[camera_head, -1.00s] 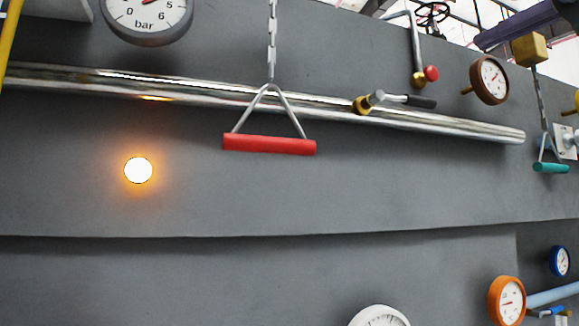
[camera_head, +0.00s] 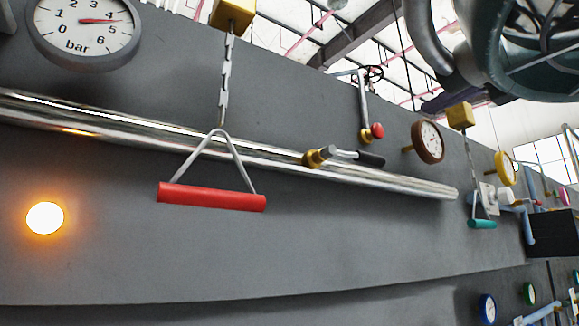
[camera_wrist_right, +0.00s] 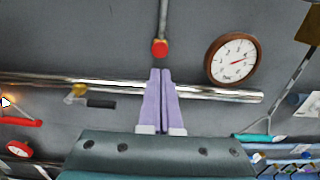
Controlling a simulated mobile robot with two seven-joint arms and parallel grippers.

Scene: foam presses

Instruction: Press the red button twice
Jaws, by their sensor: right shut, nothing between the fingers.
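The red button (camera_head: 377,131) is a round red cap on a brass-coloured collar at the lower end of a thin pipe, against the grey wall. It also shows in the right wrist view (camera_wrist_right: 159,48), upper middle. My left gripper is not in view.
A shiny horizontal pipe (camera_head: 300,160) crosses the wall below the button, with a black-handled valve (camera_head: 345,155). A brown-rimmed gauge (camera_head: 428,142) sits right of the button. A red pull handle (camera_head: 211,197) hangs at left, near a glowing lamp (camera_head: 45,218).

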